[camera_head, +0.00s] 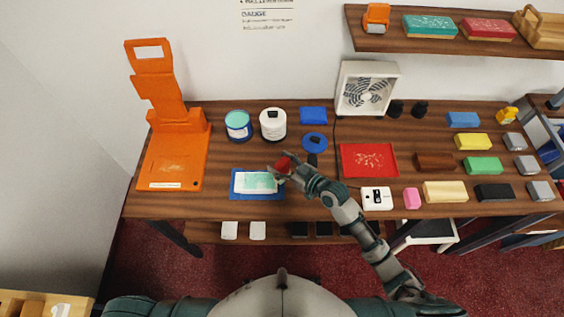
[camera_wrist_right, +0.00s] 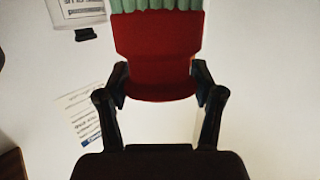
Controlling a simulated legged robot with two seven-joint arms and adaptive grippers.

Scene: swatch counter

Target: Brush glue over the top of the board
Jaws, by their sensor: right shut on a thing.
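My right gripper (camera_head: 284,170) is shut on a red brush (camera_wrist_right: 155,55). In the right wrist view the brush sits between the two fingers, with pale green bristles (camera_wrist_right: 157,5) at the top edge of the picture. In the head view the brush's red body (camera_head: 283,163) is at the right end of the board. The board (camera_head: 239,183) is pale and lies on a blue mat (camera_head: 262,197). A pale green patch covers much of its top. Whether the bristles touch the board is hidden by the gripper. My left gripper is out of view.
Behind the board stand an open tub with teal contents (camera_head: 238,126) and a white jar (camera_head: 273,124). A blue lid (camera_head: 314,142) lies beyond the gripper. An orange stand (camera_head: 170,160) is at left, a red tray (camera_head: 391,161) at right. Several coloured blocks fill the right side.

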